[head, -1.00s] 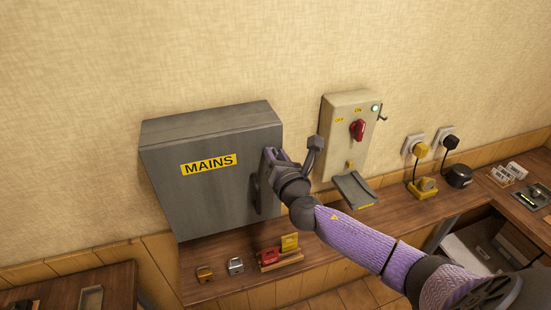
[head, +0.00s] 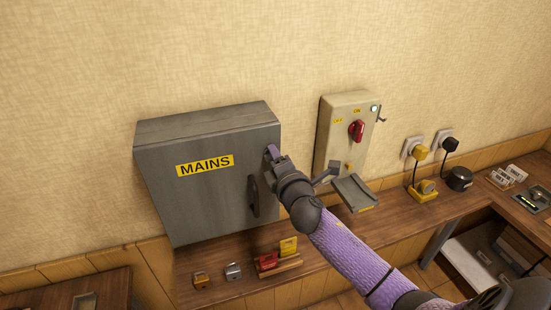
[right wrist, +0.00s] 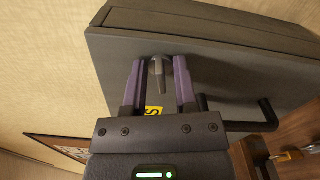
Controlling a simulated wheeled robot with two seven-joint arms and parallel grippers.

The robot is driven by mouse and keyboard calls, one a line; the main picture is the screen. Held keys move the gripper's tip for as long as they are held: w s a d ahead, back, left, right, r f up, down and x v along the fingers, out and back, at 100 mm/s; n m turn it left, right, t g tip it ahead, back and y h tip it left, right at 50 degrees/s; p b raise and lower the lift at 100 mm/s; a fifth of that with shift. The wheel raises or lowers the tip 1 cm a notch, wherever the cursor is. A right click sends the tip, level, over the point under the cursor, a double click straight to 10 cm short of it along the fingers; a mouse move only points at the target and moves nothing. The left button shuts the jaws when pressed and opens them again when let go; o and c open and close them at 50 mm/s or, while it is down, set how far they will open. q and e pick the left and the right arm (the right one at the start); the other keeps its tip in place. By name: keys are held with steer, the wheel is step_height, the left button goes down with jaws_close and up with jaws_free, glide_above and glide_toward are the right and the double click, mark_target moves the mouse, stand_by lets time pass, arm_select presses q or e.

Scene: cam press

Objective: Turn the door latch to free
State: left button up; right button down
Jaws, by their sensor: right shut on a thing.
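The grey MAINS cabinet (head: 215,205) hangs on the wall with its front door closed. The door latch (right wrist: 157,75) is a small grey turn-piece near the door's edge, seen in the right wrist view. My right gripper (head: 271,153) is at the door's upper right edge. The right wrist view shows its two purple fingers on either side of the latch, shut on it. In the head view the gripper hides the latch. A dark door handle (head: 253,196) sits below the gripper, apart from it. My left gripper is in neither view.
An isolator box with a red rotary switch (head: 356,130) and a small grey tray (head: 352,192) is right of my wrist. Padlocks (head: 233,271) and a wooden stand with red and yellow pieces (head: 277,263) are on the bench below. Plugs (head: 420,152) are further right.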

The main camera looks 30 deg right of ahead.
steer(key=shift+f+m, duration=0.1)
steer(key=shift+m, duration=1.1)
steer(key=c, duration=0.7)
jaws_free()
steer(key=shift+d, duration=0.1)
steer(key=shift+c, duration=0.2)
steer(key=v, duration=1)
steer(key=shift+m+b, duration=0.3)
steer(key=shift+b, duration=0.15)
steer(key=shift+d, duration=0.1)
